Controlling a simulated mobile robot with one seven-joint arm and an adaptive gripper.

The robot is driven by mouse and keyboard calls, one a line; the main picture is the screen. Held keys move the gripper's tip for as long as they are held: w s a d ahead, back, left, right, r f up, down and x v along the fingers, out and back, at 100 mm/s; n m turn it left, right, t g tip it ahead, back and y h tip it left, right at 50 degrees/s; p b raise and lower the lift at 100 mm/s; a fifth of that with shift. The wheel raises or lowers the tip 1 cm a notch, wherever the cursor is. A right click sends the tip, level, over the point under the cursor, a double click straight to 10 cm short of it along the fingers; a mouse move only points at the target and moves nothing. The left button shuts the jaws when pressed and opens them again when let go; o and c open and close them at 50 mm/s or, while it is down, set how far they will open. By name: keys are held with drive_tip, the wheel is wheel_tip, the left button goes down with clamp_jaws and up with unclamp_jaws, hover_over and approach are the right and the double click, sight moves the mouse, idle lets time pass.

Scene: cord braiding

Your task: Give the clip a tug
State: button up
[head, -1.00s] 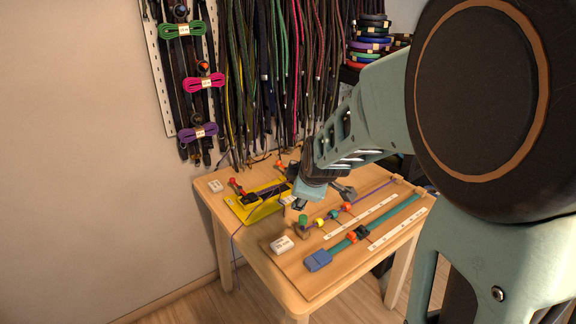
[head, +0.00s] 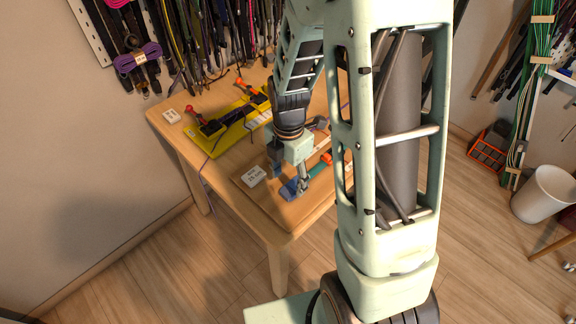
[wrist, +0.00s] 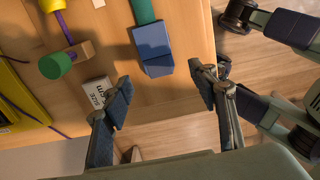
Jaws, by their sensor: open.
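The clip, a blue block (wrist: 152,50), sits at the end of a teal strap (wrist: 144,12) on the wooden board, near the table's edge. In the head view the blue clip (head: 289,191) is partly hidden by my gripper (head: 290,180). In the wrist view my gripper (wrist: 162,92) is open and empty, its two dark-padded fingers spread apart. The clip lies ahead of the fingertips, roughly in line with the gap between them. I see no contact, and the height above it is hard to tell.
A white label block (wrist: 98,92) lies by the left finger. A green cylinder (wrist: 55,66) on a purple cord is farther left. A yellow jig (head: 215,138) stands at the table's back left. The table's edge and open floor (wrist: 185,130) are close by.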

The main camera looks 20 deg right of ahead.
sight(289, 191)
drive_tip(key=shift+w+f, duration=0.1)
drive_tip(key=shift+f, duration=2.35)
drive_tip(key=c, duration=1.4)
drive_tip(key=o, duration=1.3)
drive_tip(key=shift+o, duration=0.6)
drive_tip(key=shift+o, duration=1.2)
drive_tip(key=shift+r, duration=0.1)
